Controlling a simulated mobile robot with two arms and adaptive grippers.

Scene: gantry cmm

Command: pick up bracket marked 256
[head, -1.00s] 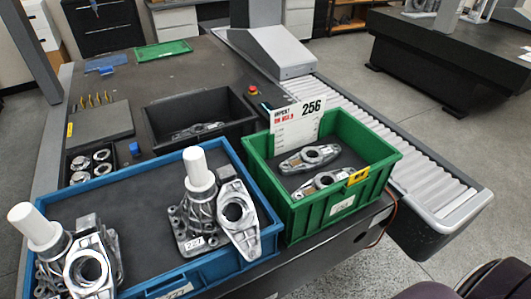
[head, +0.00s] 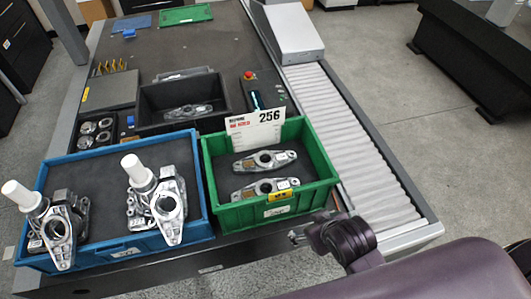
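Two silver brackets lie flat in the green crate (head: 222,210). The back bracket (head: 284,160) and the front bracket (head: 243,191) are apart, and each has a large round hole. A white card reading 256 (head: 245,138) stands at the crate's back edge. No number is readable on the brackets themselves. My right gripper (head: 296,237) is in front of the green crate at its lower right, apart from the brackets. It is small and seen at an angle, so its opening is unclear. My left gripper is not in view.
The blue crate (head: 200,212) beside it holds silver castings (head: 160,203) with white cylinders. A black tray (head: 148,125) behind holds another bracket (head: 188,111). A roller conveyor (head: 335,130) runs along the right. A red button (head: 249,75) sits behind the green crate.

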